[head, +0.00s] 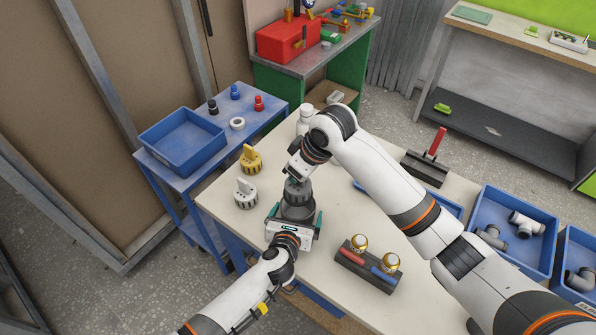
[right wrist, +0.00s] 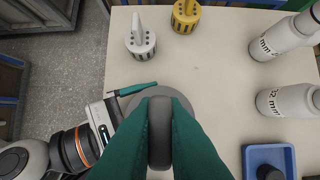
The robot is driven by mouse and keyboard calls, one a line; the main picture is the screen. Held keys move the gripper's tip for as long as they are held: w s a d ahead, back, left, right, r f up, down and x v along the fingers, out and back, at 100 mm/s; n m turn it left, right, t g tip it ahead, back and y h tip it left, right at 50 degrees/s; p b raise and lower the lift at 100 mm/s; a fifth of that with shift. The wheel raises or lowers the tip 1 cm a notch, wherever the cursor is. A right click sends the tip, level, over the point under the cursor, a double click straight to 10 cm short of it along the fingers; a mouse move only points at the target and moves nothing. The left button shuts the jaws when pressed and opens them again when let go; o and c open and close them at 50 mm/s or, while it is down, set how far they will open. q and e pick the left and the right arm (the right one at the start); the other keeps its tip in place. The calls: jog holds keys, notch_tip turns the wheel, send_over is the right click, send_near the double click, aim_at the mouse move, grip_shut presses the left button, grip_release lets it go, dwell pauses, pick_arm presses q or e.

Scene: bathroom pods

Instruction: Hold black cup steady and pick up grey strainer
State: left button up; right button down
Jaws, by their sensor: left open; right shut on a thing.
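The black cup (head: 297,211) stands on the beige table, below a dark grey piece (head: 298,190) that appears to be the grey strainer. My right gripper (head: 294,175) comes from above. Its teal fingers (right wrist: 160,125) are shut on the dark upright handle of the strainer (right wrist: 159,140) in the right wrist view. A grey round rim shows beneath the fingers; I cannot tell whether the strainer is in the cup or just above it. My left gripper (head: 294,222) is open, its teal fingers on either side of the cup. Contact is unclear.
A light grey handled piece (head: 245,193) and a yellow one (head: 250,159) stand left of the cup. A white bottle (head: 305,118) stands behind. A dark holder (head: 366,268) with gold-topped items is at front right. Blue bins (head: 512,238) with pipe fittings are further right.

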pick_arm(q)
jog(key=v, duration=0.9)
jog(key=shift+s+a, duration=0.15)
jog(key=shift+s, duration=0.15)
jog(key=shift+s+a+r, duration=0.1)
jog(key=shift+s+r, duration=0.2)
jog(key=shift+s, duration=0.15)
